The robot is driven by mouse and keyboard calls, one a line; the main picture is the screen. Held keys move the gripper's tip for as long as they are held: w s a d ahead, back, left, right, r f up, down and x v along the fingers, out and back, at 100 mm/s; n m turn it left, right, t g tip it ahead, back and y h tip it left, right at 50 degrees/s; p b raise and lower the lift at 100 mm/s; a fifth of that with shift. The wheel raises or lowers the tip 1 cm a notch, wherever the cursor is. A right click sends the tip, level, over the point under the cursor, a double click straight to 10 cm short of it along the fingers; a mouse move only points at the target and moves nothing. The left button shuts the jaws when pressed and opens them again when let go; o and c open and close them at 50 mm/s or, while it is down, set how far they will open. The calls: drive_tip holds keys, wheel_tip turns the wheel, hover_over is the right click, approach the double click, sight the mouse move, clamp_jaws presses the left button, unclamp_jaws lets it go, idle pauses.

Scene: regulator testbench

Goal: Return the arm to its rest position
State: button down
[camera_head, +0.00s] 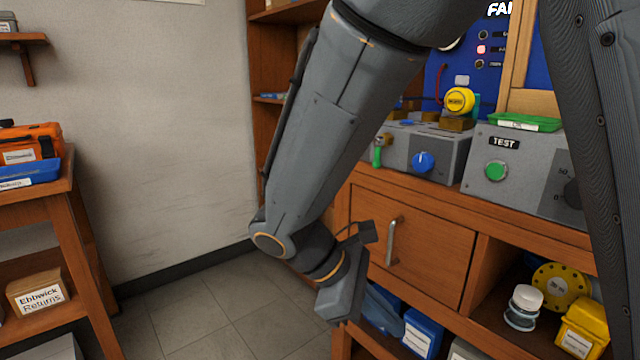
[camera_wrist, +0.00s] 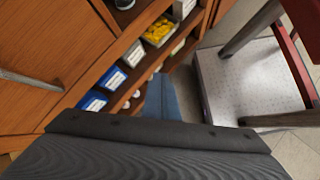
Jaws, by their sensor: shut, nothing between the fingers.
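My arm hangs folded down across the middle of the head view, in front of the bench (camera_head: 425,225). My gripper (camera_head: 342,302) is at its lower end, pointing downward, low in front of the bench's lower shelves. It is shut and empty, and its fingertips are hard to make out. In the wrist view, a dark ribbed part, which looks like my own body, fills the bottom, and the fingers do not show clearly.
The bench carries a grey TEST box (camera_head: 525,170) and a yellow-topped regulator (camera_head: 460,101). Its drawer handle (camera_head: 392,240) sticks out near my arm. A wooden side table (camera_head: 62,205) stands left. Tiled floor (camera_head: 215,325) between is clear.

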drive_tip(key=s+a+r+m+y, duration=0.2)
drive_tip(key=s+a+m+y, duration=0.4)
drive_tip(key=s+m+y, duration=0.35)
drive_tip(key=d+r+m+h+p, duration=0.1)
drive_tip(key=d+r+m+p, duration=0.3)
drive_tip(key=d+r+p, duration=0.9)
wheel_tip(320, 180, up, 3)
drive_tip(key=p, duration=1)
drive_tip(key=shift+s+d+r, duration=0.2)
drive_tip(key=shift+s+d, duration=0.1)
drive_tip(key=shift+d+m, duration=0.1)
drive_tip(key=shift+m, duration=0.25)
